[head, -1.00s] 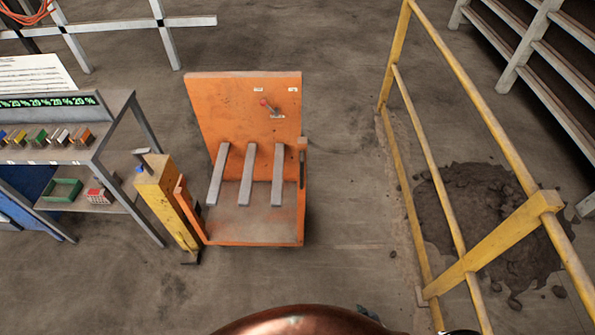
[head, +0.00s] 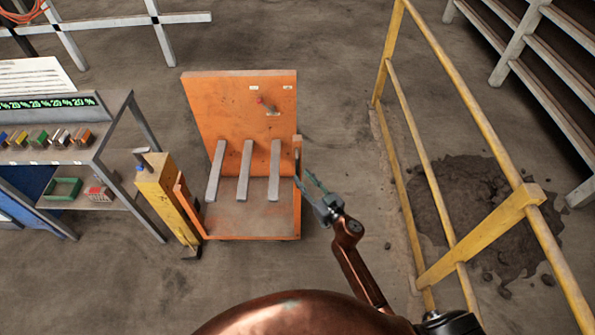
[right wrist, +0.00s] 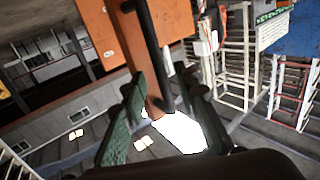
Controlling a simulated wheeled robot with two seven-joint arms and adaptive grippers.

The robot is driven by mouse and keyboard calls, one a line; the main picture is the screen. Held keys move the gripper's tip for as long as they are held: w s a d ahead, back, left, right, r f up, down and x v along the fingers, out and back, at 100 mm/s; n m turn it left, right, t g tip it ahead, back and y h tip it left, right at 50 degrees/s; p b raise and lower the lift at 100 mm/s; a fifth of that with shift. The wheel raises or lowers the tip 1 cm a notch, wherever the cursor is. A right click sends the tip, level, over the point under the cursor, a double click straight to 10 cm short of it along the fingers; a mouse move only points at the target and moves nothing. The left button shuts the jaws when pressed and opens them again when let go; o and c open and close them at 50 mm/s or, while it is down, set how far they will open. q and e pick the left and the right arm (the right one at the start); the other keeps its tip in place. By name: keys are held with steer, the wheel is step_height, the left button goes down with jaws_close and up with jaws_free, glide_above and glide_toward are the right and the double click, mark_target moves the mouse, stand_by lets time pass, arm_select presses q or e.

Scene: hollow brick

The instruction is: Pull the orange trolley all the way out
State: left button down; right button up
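The orange trolley (head: 240,105) stands on the floor left of centre, with a tall back panel, a flat base (head: 225,222) and several grey bars across it. An orange post with a dark handle rises at its right side. My right gripper (head: 303,178) is at this post. In the right wrist view its green fingers (right wrist: 160,105) are spread apart, with the dark handle bar (right wrist: 150,50) and orange post showing between them. I cannot tell whether they touch the bar. My left gripper is out of view.
A yellow post (head: 165,200) stands close to the trolley's left side, beside a grey workbench (head: 110,130) with small bricks. A yellow railing (head: 440,205) runs along the right, with a dirt pile (head: 490,205) behind it. Floor in front of the trolley is clear.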

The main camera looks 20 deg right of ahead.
mark_target(298, 172)
steer(key=shift+b+x, duration=0.3)
steer(key=shift+x, duration=2.05)
jaws_close()
